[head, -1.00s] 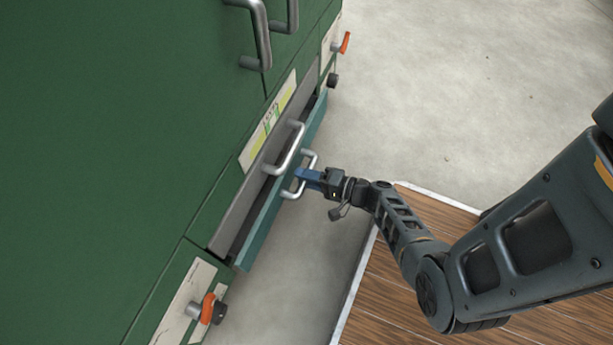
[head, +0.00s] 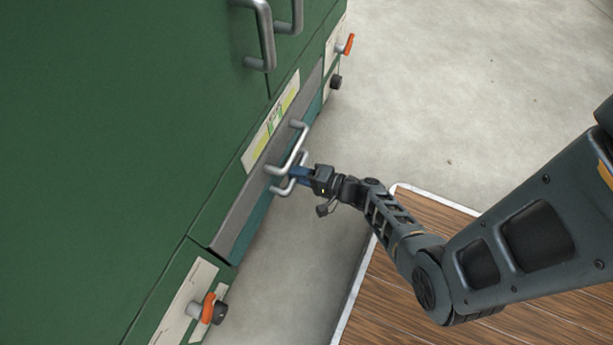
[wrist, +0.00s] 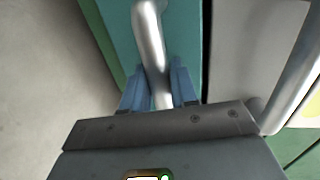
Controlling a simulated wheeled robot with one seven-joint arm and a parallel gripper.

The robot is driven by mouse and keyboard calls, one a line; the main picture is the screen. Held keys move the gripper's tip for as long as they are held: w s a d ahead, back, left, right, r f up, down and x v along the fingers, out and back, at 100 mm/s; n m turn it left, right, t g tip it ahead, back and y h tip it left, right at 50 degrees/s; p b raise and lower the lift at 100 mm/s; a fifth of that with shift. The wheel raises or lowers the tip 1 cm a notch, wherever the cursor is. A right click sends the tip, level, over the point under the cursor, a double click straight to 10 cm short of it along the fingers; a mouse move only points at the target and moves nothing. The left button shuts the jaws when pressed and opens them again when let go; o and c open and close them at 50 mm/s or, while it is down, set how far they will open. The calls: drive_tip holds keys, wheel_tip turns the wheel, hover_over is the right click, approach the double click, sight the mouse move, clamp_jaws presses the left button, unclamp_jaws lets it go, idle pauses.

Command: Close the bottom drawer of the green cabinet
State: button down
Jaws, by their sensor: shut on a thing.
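The green cabinet (head: 100,140) fills the left of the head view. Its bottom drawer (head: 251,229) has a teal front and a metal bar handle (head: 283,190). The drawer front now sits almost under the grey drawer (head: 232,215) above it, with little of it showing. My gripper (head: 300,176) has its blue fingers shut on the bottom drawer's handle. In the wrist view the silver handle (wrist: 148,40) runs between the two blue fingers (wrist: 158,88), with the teal front (wrist: 188,45) behind it.
The grey drawer's handle (head: 290,150) is just above and beside my gripper. Orange and black knobs (head: 208,308) stick out at the cabinet's lower corner. Open concrete floor (head: 460,90) lies to the right, and a wooden platform (head: 400,290) lies below my arm.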

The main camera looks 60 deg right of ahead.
drive_tip(key=shift+w, duration=0.2)
drive_tip(key=c, duration=1)
unclamp_jaws()
drive_tip(key=s, duration=0.2)
drive_tip(key=s+r+p, duration=0.1)
drive_tip(key=s, duration=0.2)
drive_tip(key=s+p, duration=0.1)
drive_tip(key=s, duration=0.1)
drive_tip(key=shift+s+d+r, duration=0.1)
drive_tip(key=shift+s+r, duration=0.15)
drive_tip(key=shift+s, duration=0.1)
